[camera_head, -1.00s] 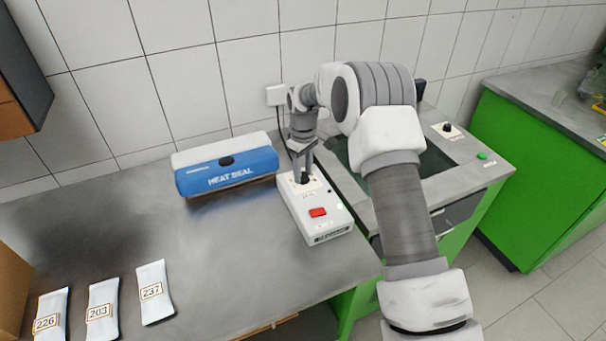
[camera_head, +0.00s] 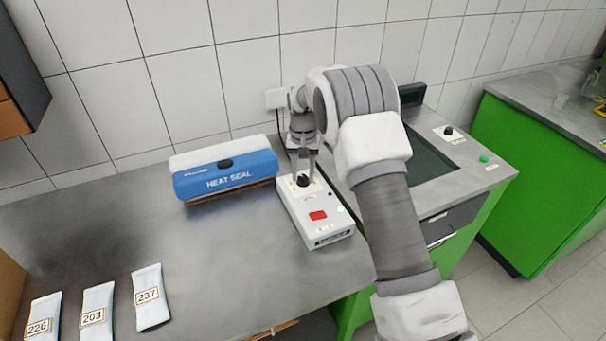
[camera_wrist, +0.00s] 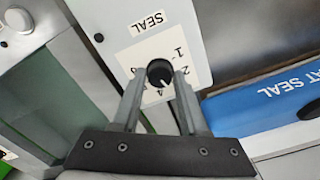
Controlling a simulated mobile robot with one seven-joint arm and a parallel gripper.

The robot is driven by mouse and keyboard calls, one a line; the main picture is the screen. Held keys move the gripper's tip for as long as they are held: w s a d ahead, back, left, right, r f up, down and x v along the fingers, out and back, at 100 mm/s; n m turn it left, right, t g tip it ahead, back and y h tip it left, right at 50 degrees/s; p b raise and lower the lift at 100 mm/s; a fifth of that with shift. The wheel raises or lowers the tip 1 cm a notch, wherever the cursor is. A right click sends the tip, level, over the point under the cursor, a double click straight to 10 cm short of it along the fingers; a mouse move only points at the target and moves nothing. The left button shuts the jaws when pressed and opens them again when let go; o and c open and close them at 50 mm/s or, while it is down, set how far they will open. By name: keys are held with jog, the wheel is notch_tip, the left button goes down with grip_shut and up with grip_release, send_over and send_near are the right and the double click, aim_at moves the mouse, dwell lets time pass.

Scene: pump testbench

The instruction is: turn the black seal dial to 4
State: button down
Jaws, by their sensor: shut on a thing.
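The black seal dial (camera_wrist: 158,71) is a round knob with a white pointer line on a white scale plate marked SEAL. In the wrist view the pointer is toward the gripper side of the picture; I cannot read for sure which number it meets. The dial sits on the white control box (camera_head: 329,229), where the dial (camera_head: 303,181) also shows. My gripper (camera_wrist: 158,78) reaches down over the dial, with one finger on each side, shut on it. In the head view my gripper (camera_head: 304,172) stands upright above the box. The fingers partly hide the scale.
The blue and white heat sealer (camera_head: 226,176) stands just left of the box. A red button (camera_head: 318,216) is on the box's front part. Numbered pouches (camera_head: 149,298) lie at the table's front left. A testbench with another black knob (camera_head: 448,131) and a green button (camera_head: 484,159) is right.

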aim_at(303, 177)
jog(key=m, duration=0.3)
jog(key=shift+m, duration=2.2)
jog(key=shift+c, duration=2.2)
grip_release()
notch_tip(303, 177, up, 18)
jog(key=shift+f+p, duration=0.25)
jog(key=shift+p, duration=0.1)
